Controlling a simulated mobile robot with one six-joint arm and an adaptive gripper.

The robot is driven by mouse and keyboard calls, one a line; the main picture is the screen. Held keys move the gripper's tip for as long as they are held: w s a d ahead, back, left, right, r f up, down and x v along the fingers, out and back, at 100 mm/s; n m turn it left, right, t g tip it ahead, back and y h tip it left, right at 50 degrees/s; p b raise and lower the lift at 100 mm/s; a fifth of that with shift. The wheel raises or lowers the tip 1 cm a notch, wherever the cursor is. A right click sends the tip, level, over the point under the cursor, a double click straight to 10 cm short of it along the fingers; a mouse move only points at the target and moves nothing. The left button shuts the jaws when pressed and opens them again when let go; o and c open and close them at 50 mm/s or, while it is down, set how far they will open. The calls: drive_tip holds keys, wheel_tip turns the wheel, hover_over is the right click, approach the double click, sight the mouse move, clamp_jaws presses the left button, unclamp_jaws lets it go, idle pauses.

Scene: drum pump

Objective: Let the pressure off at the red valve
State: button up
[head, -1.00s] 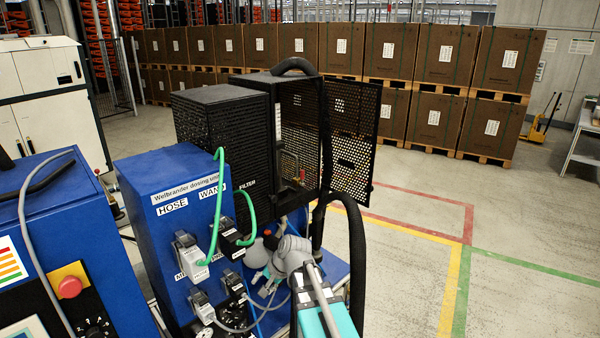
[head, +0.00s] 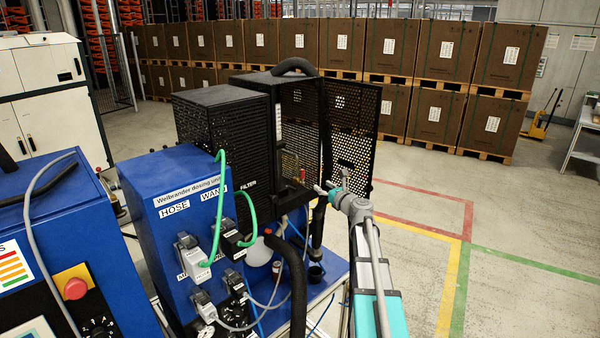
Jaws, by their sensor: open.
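A small red valve handle (head: 303,173) shows inside the open black mesh enclosure (head: 235,82), behind and left of my gripper. Its pipework is mostly in shadow and hard to make out. My gripper (head: 331,181) is open and empty, with its fingers pointing away from the camera towards the enclosure's opening. It is to the right of the red handle in the picture; I cannot tell the gap in depth. The perforated door (head: 352,115) stands open to the right, behind the gripper.
A red push-button (head: 75,288) sits on the left cabinet. Floor at right is open.

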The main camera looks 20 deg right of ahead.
sight(303, 169)
drive_tip(key=shift+w+d, duration=0.1)
drive_tip(key=shift+w, duration=0.05)
idle(0.3)
drive_tip(key=w, duration=0.4)
drive_tip(key=w+a, duration=0.1)
drive_tip(key=w, duration=0.4)
drive_tip(key=w+a, duration=0.1)
drive_tip(key=w, duration=0.3)
drive_tip(key=shift+w, duration=0.15)
